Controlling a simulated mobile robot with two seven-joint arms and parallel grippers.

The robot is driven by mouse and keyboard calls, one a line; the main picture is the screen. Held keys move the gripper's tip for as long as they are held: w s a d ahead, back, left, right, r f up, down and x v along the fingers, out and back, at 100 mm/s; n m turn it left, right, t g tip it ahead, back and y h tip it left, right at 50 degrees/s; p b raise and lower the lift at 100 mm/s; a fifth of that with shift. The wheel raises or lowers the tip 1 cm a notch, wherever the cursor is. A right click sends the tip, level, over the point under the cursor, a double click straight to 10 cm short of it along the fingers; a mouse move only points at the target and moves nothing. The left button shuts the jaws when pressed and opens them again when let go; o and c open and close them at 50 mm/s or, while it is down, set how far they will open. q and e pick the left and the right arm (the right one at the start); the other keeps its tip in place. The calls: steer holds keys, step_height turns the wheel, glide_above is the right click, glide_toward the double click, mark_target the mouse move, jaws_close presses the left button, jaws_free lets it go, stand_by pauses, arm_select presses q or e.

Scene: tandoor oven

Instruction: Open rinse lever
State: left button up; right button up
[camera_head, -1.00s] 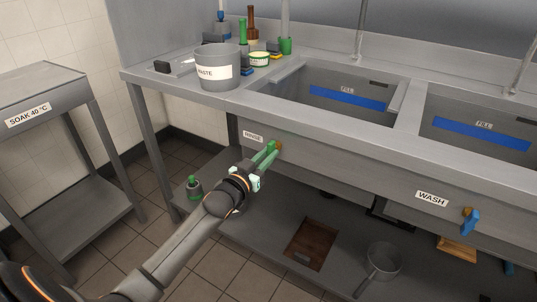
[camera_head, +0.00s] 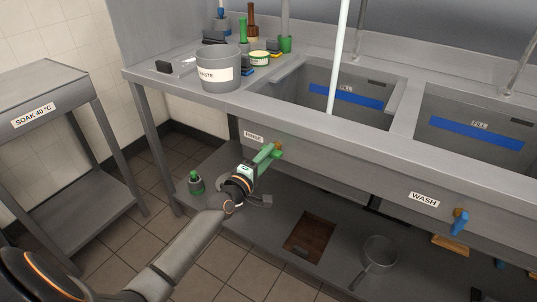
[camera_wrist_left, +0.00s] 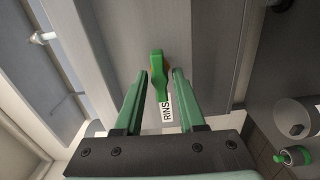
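The green rinse lever (camera_head: 277,153) is on a brass-coloured pivot on the sink front, right of the "RINSE" label (camera_head: 254,136). My left gripper (camera_head: 265,155) reaches up to it from below left. In the left wrist view the lever (camera_wrist_left: 158,68) stands between the tips of my two green fingers (camera_wrist_left: 161,73), with a small gap visible on each side. The gripper is open; contact with the lever cannot be made out. A white stream of water (camera_head: 338,55) falls into the rinse basin (camera_head: 300,100). My right gripper is out of view.
A blue lever (camera_head: 460,222) is by the "WASH" label (camera_head: 424,199) at right. A waste bucket (camera_head: 216,78) stands on the counter. A lower shelf holds a green-capped bottle (camera_head: 196,183) and a pot (camera_head: 379,254). The soak table (camera_head: 60,90) stands at left.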

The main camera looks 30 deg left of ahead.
arm_select(q)
steer(key=shift+o, duration=0.4)
steer(key=s+p, duration=0.2)
steer(key=s, duration=0.5)
